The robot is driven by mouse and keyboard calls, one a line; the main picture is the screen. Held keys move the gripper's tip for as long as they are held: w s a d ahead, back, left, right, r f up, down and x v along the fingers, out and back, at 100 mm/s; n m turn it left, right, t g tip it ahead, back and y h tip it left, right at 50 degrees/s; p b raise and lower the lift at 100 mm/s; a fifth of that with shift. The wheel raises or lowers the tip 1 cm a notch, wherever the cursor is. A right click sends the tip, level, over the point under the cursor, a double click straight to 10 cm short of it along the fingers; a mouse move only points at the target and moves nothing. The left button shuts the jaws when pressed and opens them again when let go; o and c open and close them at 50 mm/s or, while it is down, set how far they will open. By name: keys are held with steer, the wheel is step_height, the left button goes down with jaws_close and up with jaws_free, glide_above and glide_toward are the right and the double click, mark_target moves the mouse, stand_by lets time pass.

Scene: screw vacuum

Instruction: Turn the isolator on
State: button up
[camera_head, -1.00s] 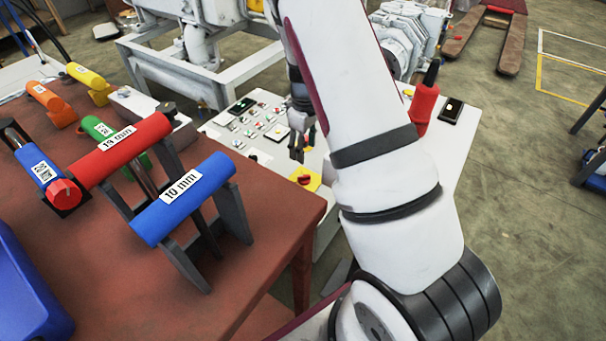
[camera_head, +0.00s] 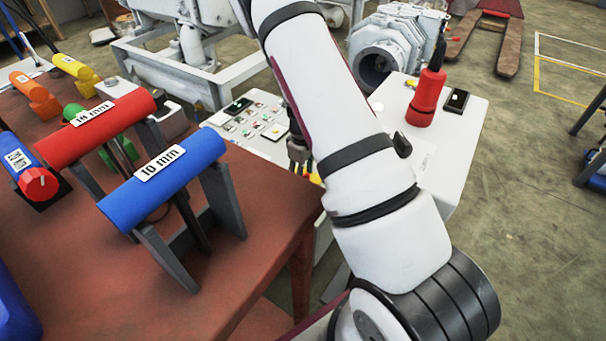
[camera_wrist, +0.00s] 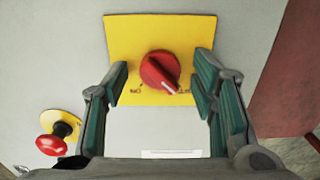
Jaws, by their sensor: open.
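The isolator is a red rotary knob (camera_wrist: 160,72) on a yellow plate (camera_wrist: 122,38) in the wrist view. Its white mark points to the lower right, towards the right-hand label, which is hard to read. The left-hand label appears as an upside-down "ON". I see clear gaps to the knob and no contact. In the head view my gripper (camera_head: 299,158) is over the control panel (camera_head: 262,141), and my arm mostly hides the isolator.
A red mushroom button (camera_wrist: 52,142) on a yellow base is at the lower left in the wrist view. In the head view, the brown table (camera_head: 262,235) holds coloured tool handles, including a blue 10 mm one (camera_head: 165,182). A red tool (camera_head: 427,95) stands on the cabinet's right.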

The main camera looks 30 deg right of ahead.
steer(key=shift+c, duration=0.4)
steer(key=c, duration=1.1)
steer(key=shift+o, duration=0.2)
steer(key=m+p, duration=0.1)
steer(key=m, duration=0.3)
steer(key=shift+m, duration=0.4)
steer(key=m+p, duration=0.1)
steer(key=m, duration=0.3)
steer(key=shift+m, duration=0.3)
steer(key=m+p, duration=0.1)
steer(key=m, duration=0.3)
steer(key=shift+m, duration=0.3)
steer(key=shift+m+p, duration=0.65)
steer(key=shift+m, duration=1.25)
